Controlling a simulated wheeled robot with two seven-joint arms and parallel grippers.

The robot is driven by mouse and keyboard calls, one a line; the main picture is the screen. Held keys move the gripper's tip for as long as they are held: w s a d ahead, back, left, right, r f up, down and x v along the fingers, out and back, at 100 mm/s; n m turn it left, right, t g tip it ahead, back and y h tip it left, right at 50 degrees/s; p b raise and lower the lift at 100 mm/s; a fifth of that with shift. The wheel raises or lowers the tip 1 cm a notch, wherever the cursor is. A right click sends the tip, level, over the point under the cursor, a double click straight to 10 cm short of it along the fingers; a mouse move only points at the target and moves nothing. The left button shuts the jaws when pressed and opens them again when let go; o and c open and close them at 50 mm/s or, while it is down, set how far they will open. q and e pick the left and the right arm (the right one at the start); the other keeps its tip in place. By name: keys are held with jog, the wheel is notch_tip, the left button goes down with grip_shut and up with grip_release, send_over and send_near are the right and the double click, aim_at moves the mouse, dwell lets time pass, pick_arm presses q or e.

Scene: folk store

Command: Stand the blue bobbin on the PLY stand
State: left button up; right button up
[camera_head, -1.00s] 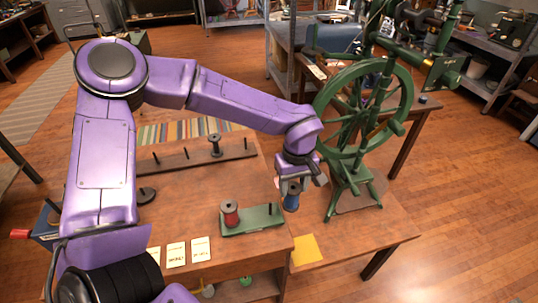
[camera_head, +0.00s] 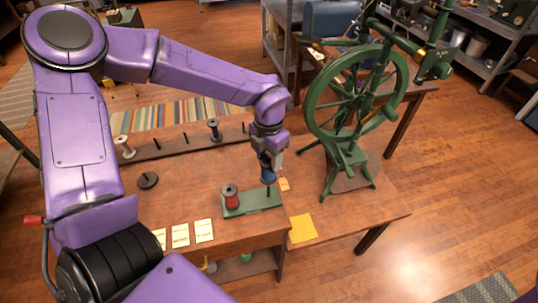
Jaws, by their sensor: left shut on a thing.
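My left gripper (camera_head: 268,160) points down over the right end of the green stand (camera_head: 243,209). It is shut on the blue bobbin (camera_head: 268,175), which is upright and mostly hidden by the fingers. The bobbin is at the stand's right peg; I cannot tell whether it is around the peg or just above it. A red bobbin (camera_head: 230,197) stands on the left end of the same stand. My right gripper is not in view.
A green spinning wheel (camera_head: 357,100) stands to the right. A dark peg rack (camera_head: 180,148) with grey bobbins lies behind. Several cards (camera_head: 180,236) lie at the front edge, with a yellow sheet (camera_head: 302,228) to the right. A dark disc (camera_head: 148,180) lies at left.

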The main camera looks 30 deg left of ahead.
aim_at(269, 177)
pick_arm(q)
jog(key=shift+f+b, duration=0.6)
jog(key=shift+f, duration=0.35)
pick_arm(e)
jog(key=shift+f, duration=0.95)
pick_arm(q)
jog(key=shift+f, duration=0.1)
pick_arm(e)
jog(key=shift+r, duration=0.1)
pick_arm(q)
jog(key=shift+d+p, duration=0.1)
jog(key=shift+p, duration=0.3)
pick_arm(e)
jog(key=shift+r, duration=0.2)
pick_arm(q)
jog(key=shift+f, duration=0.1)
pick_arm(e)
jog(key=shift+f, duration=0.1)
pick_arm(q)
jog(key=shift+f+b, duration=2.4)
jog(key=shift+f, duration=1.2)
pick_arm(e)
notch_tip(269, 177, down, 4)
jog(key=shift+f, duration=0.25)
